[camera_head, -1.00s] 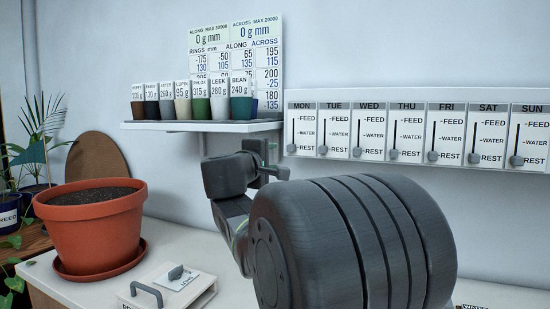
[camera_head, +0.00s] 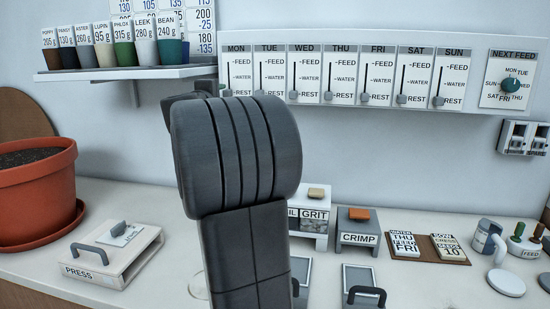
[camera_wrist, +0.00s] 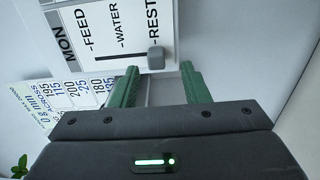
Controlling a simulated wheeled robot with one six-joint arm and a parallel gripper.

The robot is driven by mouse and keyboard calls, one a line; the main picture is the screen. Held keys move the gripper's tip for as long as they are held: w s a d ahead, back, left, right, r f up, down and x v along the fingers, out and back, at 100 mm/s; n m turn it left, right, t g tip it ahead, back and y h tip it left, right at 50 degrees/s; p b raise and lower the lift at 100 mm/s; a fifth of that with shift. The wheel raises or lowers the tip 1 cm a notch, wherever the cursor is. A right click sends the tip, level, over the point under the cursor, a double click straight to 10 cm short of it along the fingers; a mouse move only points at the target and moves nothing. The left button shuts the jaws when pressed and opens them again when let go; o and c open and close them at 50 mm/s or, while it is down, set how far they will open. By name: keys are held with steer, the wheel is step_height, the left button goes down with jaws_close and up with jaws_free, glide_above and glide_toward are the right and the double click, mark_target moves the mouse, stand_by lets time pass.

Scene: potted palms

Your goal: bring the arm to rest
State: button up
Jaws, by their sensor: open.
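My gripper (camera_wrist: 158,84) shows in the wrist view as two green fingers, spread apart with nothing between them. The MON slider knob (camera_wrist: 155,56), a grey block, sits at the REST end of its slot, just beyond the fingertips; I cannot tell whether they touch it. In the head view my dark grey arm (camera_head: 235,155) stands in the middle and hides my gripper. The day panel (camera_head: 358,108) hangs on the wall behind, with the MON knob (camera_head: 240,94) and the other day knobs low, by REST.
A shelf (camera_head: 130,72) with labelled pots is at the upper left. A terracotta pot (camera_head: 38,195) and PRESS box (camera_head: 115,255) stand at left. The CRIMP box (camera_head: 357,232), label board (camera_head: 428,248) and NEXT FEED dial (camera_head: 511,84) are at right. The bench front right is partly clear.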

mark_target(225, 91)
steer(key=w, duration=0.2)
steer(key=w+p, duration=0.1)
steer(key=w, duration=0.1)
steer(key=shift+d+r, duration=0.4)
steer(key=shift+s+r+p, duration=0.1)
steer(key=shift+r+p, duration=0.25)
steer(key=shift+p, duration=0.2)
